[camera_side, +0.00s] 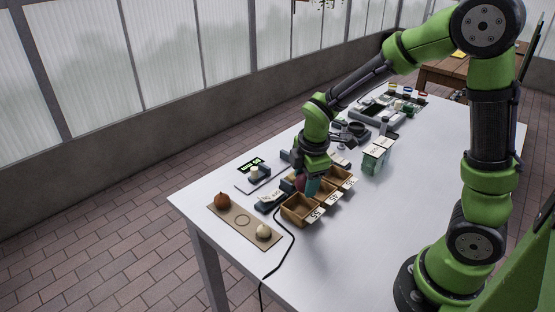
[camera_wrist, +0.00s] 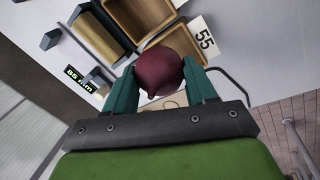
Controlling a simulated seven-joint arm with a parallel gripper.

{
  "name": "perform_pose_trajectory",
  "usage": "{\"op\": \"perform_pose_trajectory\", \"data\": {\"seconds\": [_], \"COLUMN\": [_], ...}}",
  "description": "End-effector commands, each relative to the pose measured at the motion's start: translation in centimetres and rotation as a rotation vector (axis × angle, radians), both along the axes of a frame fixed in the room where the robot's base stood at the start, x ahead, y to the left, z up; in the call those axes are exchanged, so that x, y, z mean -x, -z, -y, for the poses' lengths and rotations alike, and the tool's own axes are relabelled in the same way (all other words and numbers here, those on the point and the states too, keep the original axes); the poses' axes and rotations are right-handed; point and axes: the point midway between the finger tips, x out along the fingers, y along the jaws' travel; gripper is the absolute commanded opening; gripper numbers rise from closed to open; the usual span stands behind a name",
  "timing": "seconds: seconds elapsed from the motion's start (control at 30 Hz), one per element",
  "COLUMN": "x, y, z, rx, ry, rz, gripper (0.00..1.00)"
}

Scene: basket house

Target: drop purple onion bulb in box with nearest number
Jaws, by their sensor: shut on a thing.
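My gripper (camera_side: 308,186) is shut on the purple onion bulb (camera_wrist: 158,70), which sits between the two teal fingers and also shows in the side view (camera_side: 300,182). It is held over the row of wooden boxes. The front box (camera_side: 284,209) has a card (camera_side: 316,215) that looks like 55; the wrist view shows a 55 card (camera_wrist: 202,35) clearly. A middle card (camera_side: 334,198) and a far card (camera_side: 350,183) are too small to read surely. A display (camera_wrist: 76,72) reads in mm, its first digit unclear, perhaps 85 or 65.
A black cable (camera_side: 288,252) runs over the table edge. Green-and-white cartons (camera_side: 376,157) stand behind the boxes. The table's right front is clear.

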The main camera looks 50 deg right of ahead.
Motion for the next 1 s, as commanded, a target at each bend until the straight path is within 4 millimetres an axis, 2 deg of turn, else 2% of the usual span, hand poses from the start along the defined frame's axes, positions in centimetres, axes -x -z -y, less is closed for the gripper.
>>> {"op": "perform_pose_trajectory", "data": {"seconds": [0.17,0.2,0.37,0.63,0.77,0.87,1.0], "x": [0.0,0.0,0.0,0.0,0.1,0.2,0.7], "y": [0.0,0.0,0.0,0.0,-0.6,-2.0,-5.1], "z": [0.0,0.0,0.0,0.0,-0.1,-0.2,-0.5], "rx": [0.000,0.000,0.000,0.000,0.000,-0.001,0.000], "ry": [0.000,0.000,0.000,0.000,0.000,-0.001,-0.001], "rz": [0.000,0.000,0.000,-0.001,0.002,0.005,0.008], "gripper": [0.19,0.59,0.83,0.85,0.85,0.85,0.85]}}
